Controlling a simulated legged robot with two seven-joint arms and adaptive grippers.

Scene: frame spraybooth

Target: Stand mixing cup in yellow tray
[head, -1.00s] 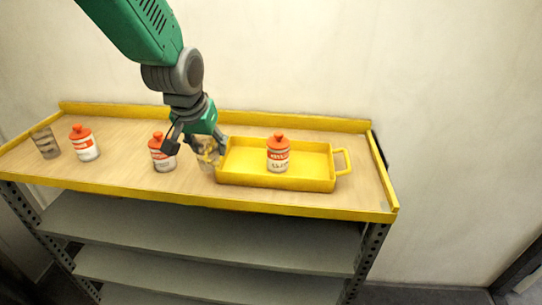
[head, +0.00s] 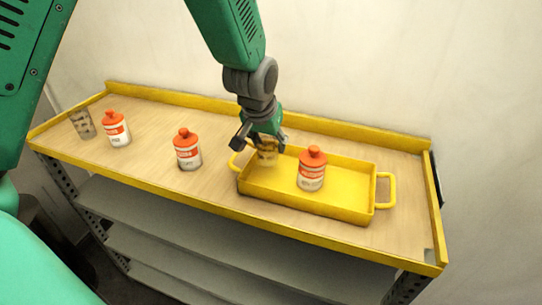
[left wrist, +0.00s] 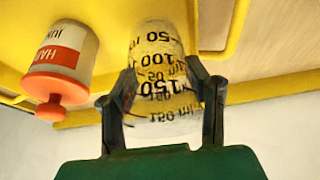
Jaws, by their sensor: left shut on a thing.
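The clear mixing cup (head: 267,154) with black scale marks is between the fingers of my left gripper (head: 262,142), which is shut on it. The cup is over the left end of the yellow tray (head: 342,213), near its back wall. I cannot tell whether its base touches the tray floor. In the left wrist view the cup (left wrist: 158,60) shows between both fingers of the left gripper (left wrist: 165,92), with the yellow tray (left wrist: 112,12) behind it. My right gripper is not in view.
A white bottle with an orange cap (head: 312,171) stands in the tray, right of the cup. Two similar bottles (head: 187,152) (head: 116,131) and another clear cup (head: 83,123) stand left on the yellow-edged shelf top. The tray's right end is free.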

